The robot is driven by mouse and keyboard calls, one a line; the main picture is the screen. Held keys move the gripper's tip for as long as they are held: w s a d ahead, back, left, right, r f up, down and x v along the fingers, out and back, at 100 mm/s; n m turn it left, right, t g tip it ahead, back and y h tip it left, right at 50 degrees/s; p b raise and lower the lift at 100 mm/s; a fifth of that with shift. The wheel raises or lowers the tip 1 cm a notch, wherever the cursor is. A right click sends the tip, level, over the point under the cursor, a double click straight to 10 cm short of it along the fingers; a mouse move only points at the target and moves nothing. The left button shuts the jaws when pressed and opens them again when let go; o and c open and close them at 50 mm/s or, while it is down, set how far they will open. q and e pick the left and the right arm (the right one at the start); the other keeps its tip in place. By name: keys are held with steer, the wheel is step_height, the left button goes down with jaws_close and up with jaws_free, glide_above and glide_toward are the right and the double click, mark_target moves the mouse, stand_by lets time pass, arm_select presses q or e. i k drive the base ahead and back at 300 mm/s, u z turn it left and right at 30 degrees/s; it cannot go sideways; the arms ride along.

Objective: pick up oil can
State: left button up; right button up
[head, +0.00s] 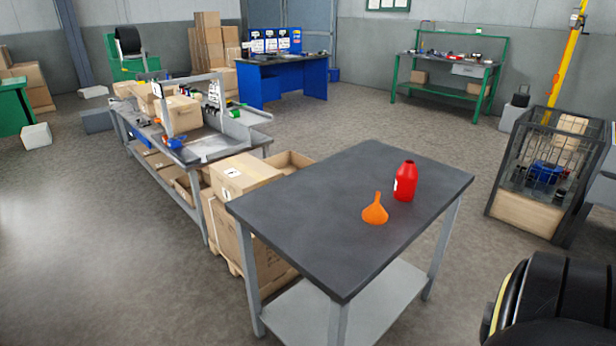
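A red bottle-shaped can (406,183) with a narrow neck and a pale label on its left side stands upright on a dark-topped table (310,205). It is the only thing in view that could be the oil can. An orange funnel (375,210) sits just in front of it to the left, spout up, close to the can. Neither of my grippers shows in the head view. Nothing is seen touching the can.
The rest of the tabletop is bare. Cardboard boxes (245,175) stand against the table's left side. A wire cage cart (545,170) is at right. A black rounded object (560,305) fills the lower right corner. Open floor lies left and behind.

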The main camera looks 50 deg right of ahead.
mark_target(407, 176)
steer(key=u, duration=1.2)
steer(key=k, duration=1.8)
steer(key=z, duration=1.85)
steer(key=i, duration=1.2)
steer(key=z, duration=0.05)
